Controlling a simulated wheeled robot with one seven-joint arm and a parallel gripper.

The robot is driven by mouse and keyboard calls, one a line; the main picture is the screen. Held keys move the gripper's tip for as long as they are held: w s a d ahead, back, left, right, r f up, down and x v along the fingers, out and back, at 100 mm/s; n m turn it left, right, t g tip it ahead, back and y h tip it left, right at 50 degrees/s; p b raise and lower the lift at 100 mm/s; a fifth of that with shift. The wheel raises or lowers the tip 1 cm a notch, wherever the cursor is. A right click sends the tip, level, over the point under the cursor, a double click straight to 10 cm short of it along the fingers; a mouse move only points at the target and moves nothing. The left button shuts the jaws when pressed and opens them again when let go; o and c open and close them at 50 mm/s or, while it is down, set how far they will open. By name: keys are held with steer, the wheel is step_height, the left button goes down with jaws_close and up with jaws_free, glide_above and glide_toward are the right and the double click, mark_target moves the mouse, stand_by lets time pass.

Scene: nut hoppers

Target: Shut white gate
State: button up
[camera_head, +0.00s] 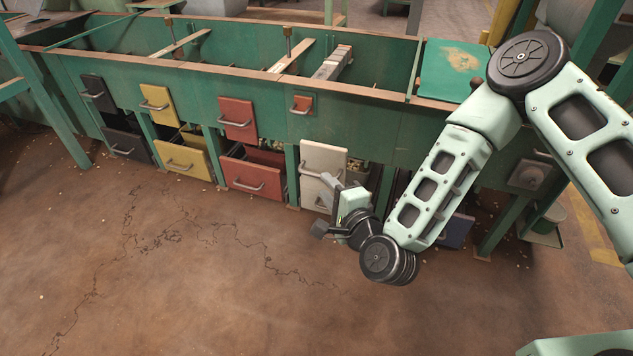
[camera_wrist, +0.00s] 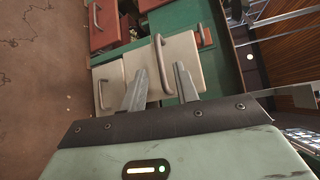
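The white gate (camera_head: 322,158) is a flat pale panel on the front of the green hopper, above a white drawer (camera_head: 312,192). In the wrist view the white gate (camera_wrist: 186,62) has a curved grey handle (camera_wrist: 160,62). My gripper (camera_head: 328,205) is in front of the white panels, low near the drawer in the head view. In the wrist view my gripper (camera_wrist: 161,70) is open, and the gate handle appears between its two fingers. I cannot tell whether the fingers reach around the handle. The gripper hides part of the white drawer in the head view.
Red (camera_head: 237,118), yellow (camera_head: 159,104) and black (camera_head: 98,93) gates line the hopper to the left, above matching drawers. A small red plate (camera_head: 303,104) sits above the white gate. Nuts lie scattered near the hopper. The brown floor (camera_head: 200,290) in front is clear.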

mark_target(318, 177)
steer(key=b+x, duration=0.2)
steer(key=x, duration=0.4)
steer(key=shift+c, duration=0.3)
